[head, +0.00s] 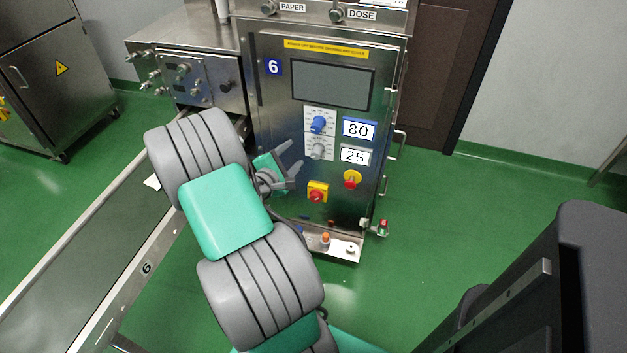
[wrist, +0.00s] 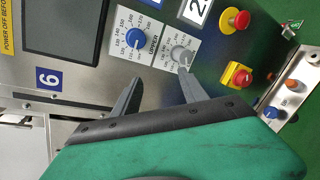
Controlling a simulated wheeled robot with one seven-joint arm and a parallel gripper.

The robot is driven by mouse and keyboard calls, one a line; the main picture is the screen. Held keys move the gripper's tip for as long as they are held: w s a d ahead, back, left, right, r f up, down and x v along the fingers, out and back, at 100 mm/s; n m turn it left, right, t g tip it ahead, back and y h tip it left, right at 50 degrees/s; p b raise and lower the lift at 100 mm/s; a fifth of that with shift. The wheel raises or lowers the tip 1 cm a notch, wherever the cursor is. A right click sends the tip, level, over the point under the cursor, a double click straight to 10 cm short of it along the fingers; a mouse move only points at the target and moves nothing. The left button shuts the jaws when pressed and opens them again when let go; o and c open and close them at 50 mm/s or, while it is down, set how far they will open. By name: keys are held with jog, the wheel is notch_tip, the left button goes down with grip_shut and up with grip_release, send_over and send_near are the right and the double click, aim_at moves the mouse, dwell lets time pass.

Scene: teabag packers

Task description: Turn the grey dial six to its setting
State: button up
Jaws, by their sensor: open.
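The grey dial (head: 318,151) sits on the white scale plate of machine 6, below the blue dial (head: 318,124). A card reading 25 (head: 355,155) is to its right and a card reading 80 (head: 359,129) is beside the blue dial. In the wrist view the grey dial (wrist: 182,55) lies just beyond the tip of the right finger, and the blue dial (wrist: 136,38) beyond the left one. My gripper (head: 297,165) is open and empty, its fingers pointing at the panel. It also shows in the wrist view (wrist: 160,75). I cannot tell its exact gap to the panel.
A yellow-and-red switch (head: 317,192) and a red mushroom button (head: 352,180) are below the dials. A dark screen (head: 332,83) is above. A conveyor (head: 110,245) runs along the left. Green floor is free to the right.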

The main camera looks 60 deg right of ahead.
aim_at(315, 157)
jog(key=s+d+f+n+t+h+b, duration=0.2)
jog(key=s+d+f+n+b, duration=0.15)
jog(key=f+n, duration=0.5)
jog(key=shift+n, duration=0.45)
jog(key=d, duration=0.2)
jog(key=d+p, duration=0.1)
jog(key=d, duration=0.1)
jog(key=w+d+r, duration=0.1)
jog(key=d, duration=0.2)
jog(key=shift+a, duration=0.1)
grip_shut()
